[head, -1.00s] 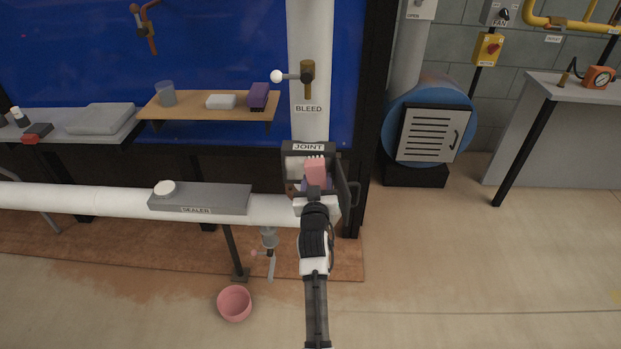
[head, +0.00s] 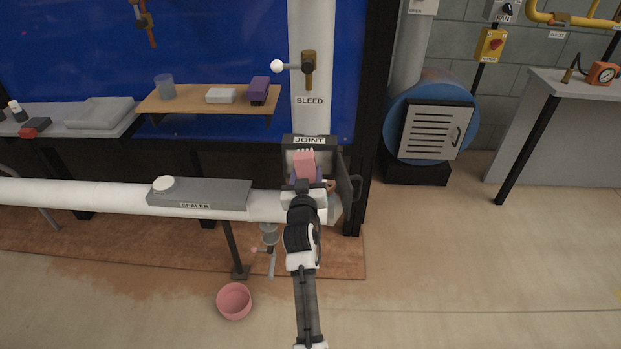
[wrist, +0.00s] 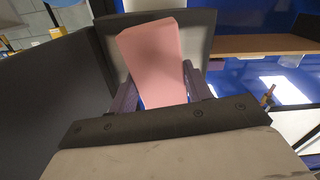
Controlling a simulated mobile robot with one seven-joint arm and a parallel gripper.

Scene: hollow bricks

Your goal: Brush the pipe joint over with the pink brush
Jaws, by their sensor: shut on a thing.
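My gripper (head: 305,184) is shut on the pink brush (head: 304,163), whose pale bristles point up and away in the head view. The brush (wrist: 154,62) also shows between the two purple fingers in the wrist view. The brush is at the opening of the grey box labelled JOINT (head: 345,185), whose door stands open on the right. The pipe joint inside the box is mostly hidden by my gripper and the brush; a small brownish part (head: 331,185) shows at the right. I cannot tell whether the bristles touch anything.
The white pipe (head: 100,196) runs left from the box, with a grey SEALER tray (head: 215,195) on it. A BLEED lever (head: 308,68) is above. A pink bowl (head: 234,301) lies on the floor.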

